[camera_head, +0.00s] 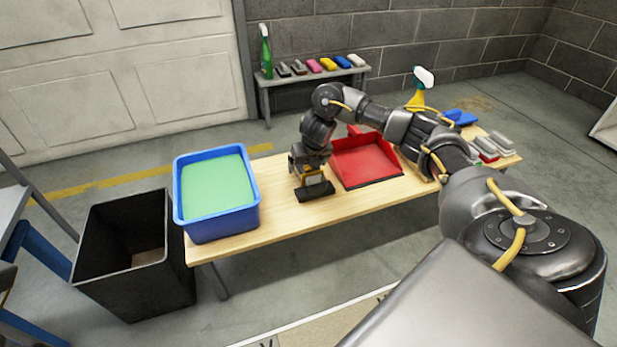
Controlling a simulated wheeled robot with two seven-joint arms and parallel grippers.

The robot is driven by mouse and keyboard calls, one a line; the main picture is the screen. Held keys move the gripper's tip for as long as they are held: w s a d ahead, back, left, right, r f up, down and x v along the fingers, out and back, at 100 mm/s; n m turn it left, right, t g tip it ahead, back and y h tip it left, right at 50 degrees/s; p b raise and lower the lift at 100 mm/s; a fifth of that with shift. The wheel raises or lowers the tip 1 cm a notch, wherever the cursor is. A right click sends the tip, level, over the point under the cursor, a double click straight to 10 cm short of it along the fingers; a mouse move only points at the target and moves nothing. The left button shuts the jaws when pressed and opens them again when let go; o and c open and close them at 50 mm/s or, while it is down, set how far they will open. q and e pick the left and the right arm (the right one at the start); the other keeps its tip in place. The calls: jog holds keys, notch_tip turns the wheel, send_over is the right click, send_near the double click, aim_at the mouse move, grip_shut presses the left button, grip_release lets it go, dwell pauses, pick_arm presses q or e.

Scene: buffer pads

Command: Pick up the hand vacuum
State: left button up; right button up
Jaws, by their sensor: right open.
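My right gripper (312,178) points down over the wooden bench, between the blue tub and the red dustpan. It is open. A dark object with a yellowish part (316,193) lies on the bench right under the fingers. It may be the hand vacuum, but the gripper hides much of it and I cannot make out its shape. I cannot tell whether the fingers touch it. My left gripper is not in view.
The blue tub (222,224) with green contents stands on the bench's left end, beside a black bin (135,255). The red dustpan (368,162) lies close right of the gripper. A spray bottle (417,98), blue item (461,118) and pads (483,150) are farther right.

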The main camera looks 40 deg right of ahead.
jog(key=shift+r, duration=0.1)
jog(key=c, duration=1.5)
jog(key=shift+c, duration=0.2)
jog(key=shift+r, duration=0.15)
